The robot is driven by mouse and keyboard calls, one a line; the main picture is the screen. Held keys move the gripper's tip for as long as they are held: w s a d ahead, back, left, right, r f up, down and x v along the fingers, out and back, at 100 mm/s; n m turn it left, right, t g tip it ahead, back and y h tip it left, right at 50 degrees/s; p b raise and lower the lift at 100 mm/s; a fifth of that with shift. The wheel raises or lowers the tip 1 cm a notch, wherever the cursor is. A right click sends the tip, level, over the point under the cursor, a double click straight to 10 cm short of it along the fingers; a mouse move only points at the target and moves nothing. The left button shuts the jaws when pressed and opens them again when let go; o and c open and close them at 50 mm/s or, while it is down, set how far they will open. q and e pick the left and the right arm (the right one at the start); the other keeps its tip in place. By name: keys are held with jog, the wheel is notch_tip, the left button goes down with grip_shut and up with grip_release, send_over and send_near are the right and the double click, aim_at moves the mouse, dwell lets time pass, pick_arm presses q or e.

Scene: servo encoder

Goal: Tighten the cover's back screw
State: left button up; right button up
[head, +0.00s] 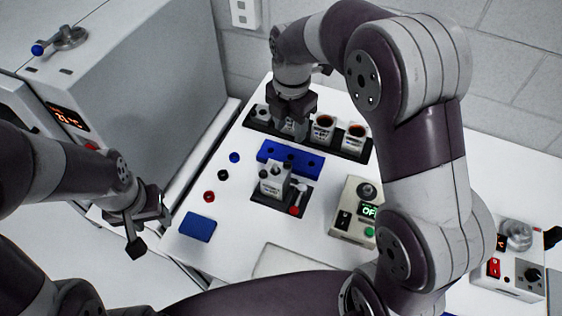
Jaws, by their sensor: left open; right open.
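A small grey labelled unit (274,181) sits upright in a dark fixture (268,207) in the middle of the table, with dark pieces on its top. A red-tipped lever (297,200) is at the fixture's right side. The cover's back screw is too small to make out. My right gripper (292,128) is open, pointing down at the black rack behind the unit, around or just above a pale item there; I cannot tell whether it touches it. My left gripper (148,222) is open and empty, left of the table's front left part, apart from the unit.
The black rack (338,148) holds several items, including two dark-topped cups (323,128). A blue holder (287,158) lies between rack and unit. A blue pad (198,227) and small rings lie left. A control box (352,212) stands right. A large grey machine (150,90) borders the left.

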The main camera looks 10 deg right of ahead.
jog(key=b, duration=0.4)
send_over(287, 164)
notch_tip(287, 164, down, 6)
jog(key=shift+r, duration=0.1)
jog(key=shift+s+f+p, duration=0.15)
jog(key=shift+f+p, duration=0.3)
jog(key=shift+p, duration=0.05)
jog(key=f, duration=0.4)
jog(key=shift+w+d+f+p, duration=0.1)
jog(key=shift+w+f+p, duration=0.1)
jog(key=shift+f+p, duration=0.2)
jog(key=shift+f, duration=0.5)
grip_shut()
